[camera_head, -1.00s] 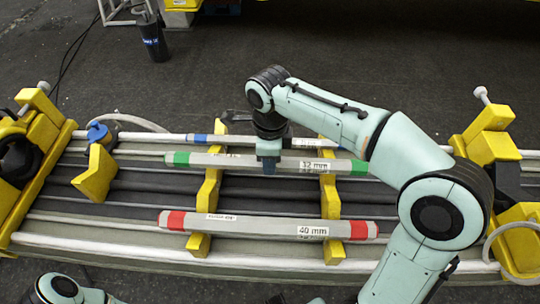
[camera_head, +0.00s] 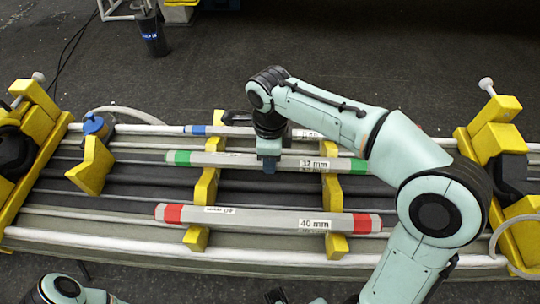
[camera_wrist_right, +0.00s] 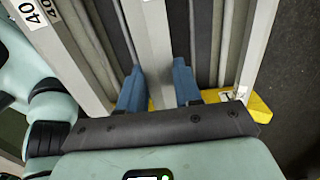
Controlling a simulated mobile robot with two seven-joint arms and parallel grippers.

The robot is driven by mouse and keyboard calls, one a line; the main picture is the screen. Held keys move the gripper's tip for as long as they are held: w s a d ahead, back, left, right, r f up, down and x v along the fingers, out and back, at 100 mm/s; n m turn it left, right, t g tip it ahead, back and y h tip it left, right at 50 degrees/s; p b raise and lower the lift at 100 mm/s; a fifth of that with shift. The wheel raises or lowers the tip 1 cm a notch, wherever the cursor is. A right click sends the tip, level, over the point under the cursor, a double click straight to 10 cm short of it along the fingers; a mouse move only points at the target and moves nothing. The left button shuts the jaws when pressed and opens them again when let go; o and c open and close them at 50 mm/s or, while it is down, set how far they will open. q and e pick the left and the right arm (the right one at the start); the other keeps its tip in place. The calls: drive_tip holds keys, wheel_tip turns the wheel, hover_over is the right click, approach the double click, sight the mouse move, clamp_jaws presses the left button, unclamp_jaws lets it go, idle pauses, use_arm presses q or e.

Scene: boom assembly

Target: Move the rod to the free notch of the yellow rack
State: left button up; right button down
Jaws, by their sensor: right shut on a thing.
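The rod with green bands (camera_head: 235,159), labelled 32 mm, lies across the yellow rack (camera_head: 205,192), which has two notched bars. My right gripper (camera_head: 268,166) is shut on this rod near its middle. In the right wrist view the rod (camera_wrist_right: 155,40) runs between the two blue fingers (camera_wrist_right: 158,88). I cannot tell whether the rod rests in its notches or hangs just above them. A thicker rod with red bands (camera_head: 265,217), labelled 40 mm, lies in the near part of the rack. A thin blue-banded rod (camera_head: 225,130) lies at the far side, partly hidden by my right arm.
A yellow end block with a blue knob (camera_head: 93,160) stands at the left, and a yellow mount (camera_head: 497,140) at the right. My right arm covers much of the right side. A dark bin (camera_head: 152,32) stands on the floor behind.

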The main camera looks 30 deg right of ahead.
drive_tip(key=shift+r, duration=0.1)
drive_tip(key=shift+f, duration=0.2)
idle(0.4)
drive_tip(key=shift+f+b, duration=1)
drive_tip(key=shift+f, duration=0.5)
drive_tip(key=c, duration=0.7)
unclamp_jaws()
drive_tip(key=shift+f, duration=0.1)
wheel_tip(320, 180, up, 14)
drive_tip(key=p, duration=0.3)
drive_tip(key=shift+f, duration=0.25)
